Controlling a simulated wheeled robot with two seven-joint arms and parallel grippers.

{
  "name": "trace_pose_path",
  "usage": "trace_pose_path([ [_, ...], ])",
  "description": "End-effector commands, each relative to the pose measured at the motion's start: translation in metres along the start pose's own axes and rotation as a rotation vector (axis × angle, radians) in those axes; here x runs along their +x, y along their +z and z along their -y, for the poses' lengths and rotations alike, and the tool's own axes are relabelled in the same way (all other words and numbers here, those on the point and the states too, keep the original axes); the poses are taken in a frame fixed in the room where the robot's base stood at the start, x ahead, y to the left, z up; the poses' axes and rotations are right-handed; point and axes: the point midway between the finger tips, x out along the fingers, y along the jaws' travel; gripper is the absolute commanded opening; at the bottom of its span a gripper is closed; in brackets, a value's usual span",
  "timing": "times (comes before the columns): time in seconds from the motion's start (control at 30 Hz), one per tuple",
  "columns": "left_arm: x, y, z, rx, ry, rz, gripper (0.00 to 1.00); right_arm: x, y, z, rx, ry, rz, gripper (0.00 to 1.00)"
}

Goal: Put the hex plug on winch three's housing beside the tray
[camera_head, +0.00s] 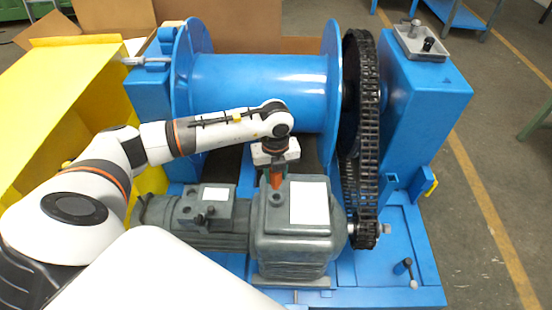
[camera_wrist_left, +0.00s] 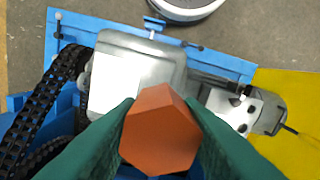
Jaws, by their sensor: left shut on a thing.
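An orange hex plug (camera_head: 275,181) is held between the green fingers of my left gripper (camera_head: 274,174). It also shows in the left wrist view (camera_wrist_left: 160,130), its six-sided face toward the camera. The gripper is shut on it, above the back left edge of the grey gearbox (camera_head: 295,222); I cannot tell whether the plug touches it. A grey tray (camera_head: 405,52) sits on top of the tall blue housing (camera_head: 425,85) at the right. Small dark and grey pieces stand in the tray. Bare blue top shows beside it. No winch number is legible. My right gripper is not in view.
A blue drum (camera_head: 262,90) lies behind my left arm. A black chain (camera_head: 368,130) runs between the drum and the housing. A grey motor (camera_head: 205,212) joins the gearbox. A yellow panel (camera_head: 75,95) stands at the left. The floor at the right is open.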

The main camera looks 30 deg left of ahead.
Motion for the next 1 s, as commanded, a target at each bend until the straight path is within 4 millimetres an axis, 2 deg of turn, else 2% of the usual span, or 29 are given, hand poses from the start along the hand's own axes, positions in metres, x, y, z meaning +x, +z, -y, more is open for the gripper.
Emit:
trace_pose_path([
  [0.3,-0.002,0.038,0.011,0.002,-0.001,0.001,0.12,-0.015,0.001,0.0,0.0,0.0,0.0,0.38],
  [0.8,-0.001,0.095,0.027,0.001,-0.001,0.001,0.12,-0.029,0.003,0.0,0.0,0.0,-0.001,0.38],
  [1.0,-0.001,0.108,0.03,0.0,0.0,0.0,0.12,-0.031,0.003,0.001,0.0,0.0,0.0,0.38],
])
